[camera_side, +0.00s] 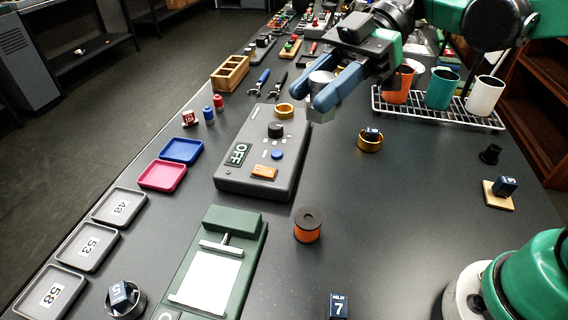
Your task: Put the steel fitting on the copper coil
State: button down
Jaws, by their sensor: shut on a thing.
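My gripper (325,92), with blue fingers, is in the upper middle of the side view, raised above the table behind the grey control box. The copper coil (307,232) is an orange cylinder with a dark, holed top. It stands upright on the table in the middle, right of the green device. The fitting is well behind the coil and apart from it.
The grey control box (228,185) marked OFF and the green device (255,240) lie left of the coil. A brass ring (370,147) holds a dark block (372,134). A wire rack (440,116) holds cups.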

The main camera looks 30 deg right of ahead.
notch_tip(320, 180, down, 17)
jog(key=shift+f, duration=0.2)
jog(key=c, duration=0.5)
grip_release()
jog(key=shift+c, duration=0.2)
jog(key=d+r+m+t+h, duration=0.3)
jog(key=d+m+h, duration=0.3)
jog(key=m, duration=0.3)
jog(key=d+r+m+t+h, duration=0.4)
jog(key=d+m+t+h, duration=0.2)
jog(key=m, duration=0.3)
jog(key=shift+s+d+r+m+h, duration=0.25)
jog(key=shift+d+h, duration=0.25)
jog(key=shift+d, duration=0.3)
jog(key=shift+f, duration=0.15)
